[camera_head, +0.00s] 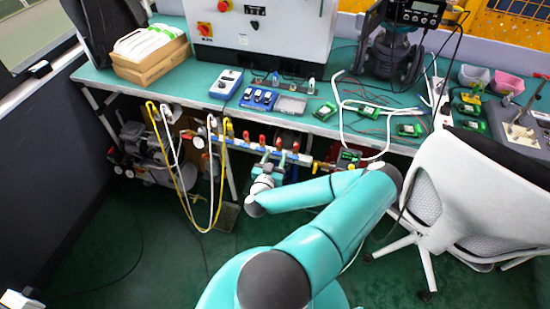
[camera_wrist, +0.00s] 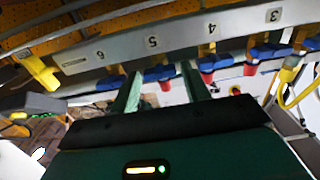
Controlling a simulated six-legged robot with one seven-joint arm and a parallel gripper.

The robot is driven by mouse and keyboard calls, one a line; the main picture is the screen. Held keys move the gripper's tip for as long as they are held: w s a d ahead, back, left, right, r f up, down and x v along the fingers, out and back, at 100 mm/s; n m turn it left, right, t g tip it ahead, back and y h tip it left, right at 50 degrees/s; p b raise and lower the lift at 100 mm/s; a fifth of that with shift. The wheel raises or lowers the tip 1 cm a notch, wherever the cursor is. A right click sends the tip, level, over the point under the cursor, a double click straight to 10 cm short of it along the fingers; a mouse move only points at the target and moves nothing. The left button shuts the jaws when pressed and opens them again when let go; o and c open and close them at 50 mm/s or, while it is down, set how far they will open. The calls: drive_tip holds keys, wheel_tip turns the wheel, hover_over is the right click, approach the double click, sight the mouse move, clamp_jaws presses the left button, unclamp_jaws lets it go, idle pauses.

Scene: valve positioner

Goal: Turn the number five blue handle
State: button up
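The number five blue handle (camera_wrist: 160,73) sits under the label 5 on the grey manifold bar (camera_wrist: 180,36) in the wrist view, with a red part below it. My gripper (camera_wrist: 158,80) is open, with one green finger on each side of this handle. I cannot tell whether either finger touches it. Neighbouring blue handles are the number six handle (camera_wrist: 110,83) on the left and the number four handle (camera_wrist: 212,61) on the right. In the head view my gripper (camera_head: 270,165) is at the manifold (camera_head: 238,144) below the bench, and the handle cannot be picked out.
The number three blue handle (camera_wrist: 267,50) is further right along the bar. Yellow and white hoses (camera_head: 176,165) hang left of my gripper. The green bench (camera_head: 345,130) overhangs the manifold. A white chair (camera_head: 460,195) stands close on the right of my arm.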

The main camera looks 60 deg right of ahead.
drive_tip(key=c, duration=0.6)
drive_tip(key=shift+m, duration=0.4)
drive_tip(key=shift+w+r+m, duration=0.1)
drive_tip(key=shift+m, duration=0.4)
drive_tip(key=m, duration=1.6)
drive_tip(key=o, duration=1)
drive_tip(key=shift+c, duration=0.2)
